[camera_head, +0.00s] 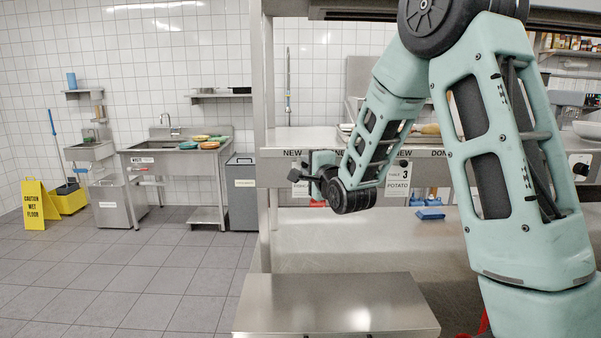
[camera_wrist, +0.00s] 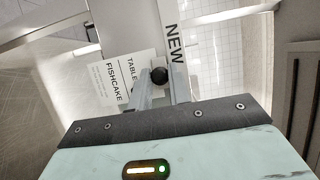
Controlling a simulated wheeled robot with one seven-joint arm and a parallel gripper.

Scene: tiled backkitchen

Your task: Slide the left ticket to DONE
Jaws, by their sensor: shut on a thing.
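The left ticket is a white card in the wrist view (camera_wrist: 108,85), printed TABLE and FISHCAKE. A black round knob (camera_wrist: 159,75) shows beside it. My gripper (camera_wrist: 161,84) is shut on this knob. In the head view the left ticket (camera_head: 300,189) hangs at the left end of the steel rail, below a NEW label (camera_head: 292,153), partly behind my gripper (camera_head: 306,178). A DONE label (camera_head: 438,153) shows far to the right on the rail, partly behind my arm.
Another ticket (camera_head: 397,188), marked 3 and POTATO, hangs to the right behind my arm. A black knob (camera_head: 580,168) is at the far right. A blue object (camera_head: 430,214) lies on the shelf below. A steel box-like surface (camera_head: 335,300) stands in front.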

